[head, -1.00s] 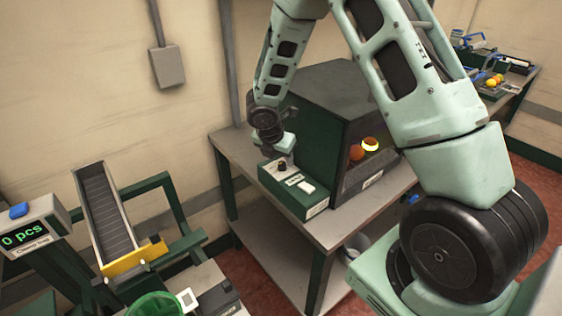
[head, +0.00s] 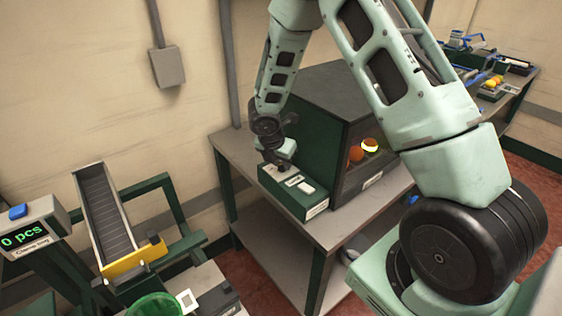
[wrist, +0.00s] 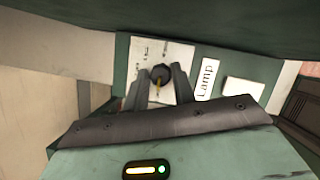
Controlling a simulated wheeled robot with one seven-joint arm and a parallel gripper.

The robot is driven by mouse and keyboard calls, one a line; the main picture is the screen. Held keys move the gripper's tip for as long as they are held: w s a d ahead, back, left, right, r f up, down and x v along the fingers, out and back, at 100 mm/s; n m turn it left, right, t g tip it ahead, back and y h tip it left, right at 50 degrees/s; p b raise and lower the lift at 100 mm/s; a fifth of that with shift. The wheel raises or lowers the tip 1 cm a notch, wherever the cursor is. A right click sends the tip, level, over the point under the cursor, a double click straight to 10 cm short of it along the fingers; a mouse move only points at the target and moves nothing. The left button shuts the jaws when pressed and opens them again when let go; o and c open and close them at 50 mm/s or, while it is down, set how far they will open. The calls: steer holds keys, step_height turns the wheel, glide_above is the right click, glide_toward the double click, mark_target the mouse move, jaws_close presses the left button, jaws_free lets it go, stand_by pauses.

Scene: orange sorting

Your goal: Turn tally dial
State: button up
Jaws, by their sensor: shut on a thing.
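The dial (wrist: 161,71) is a dark round knob with a yellow pointer, on a white marked plate (wrist: 180,54) in the wrist view. My gripper (wrist: 160,80) is shut on the dial, one finger on each side, and the pointer shows between the fingers toward the camera. In the head view my gripper (head: 276,164) is over the left end of the green control box (head: 300,202) and hides the dial there. A "Lamp" label (wrist: 207,78) and a white rocker or button (wrist: 243,90) sit right of the plate.
The control box stands on a grey table (head: 235,152) beside a dark green cabinet (head: 322,105) with oranges (head: 356,154) inside. At left are a "0 pcs" display (head: 22,235), a sloped chute (head: 103,212) and a green basket (head: 155,306).

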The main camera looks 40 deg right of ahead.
steer(key=shift+r, duration=0.1)
steer(key=m+g+p, duration=0.1)
steer(key=m+p, duration=0.1)
steer(key=m, duration=0.1)
steer(key=shift+w+a+m, duration=0.1)
steer(key=shift+w+m, duration=0.05)
steer(key=shift+m, duration=0.25)
steer(key=shift+w+m+g+p, duration=0.1)
steer(key=shift+m+g+p, duration=0.15)
steer(key=shift+m+g, duration=0.6)
steer(key=shift+m+g+p, duration=0.2)
steer(key=shift+m+g, duration=0.05)
steer(key=shift+m, duration=1.2)
steer(key=o, duration=1)
steer(key=b+v, duration=0.3)
steer(key=v, duration=1.4)
steer(key=shift+w+a, duration=0.15)
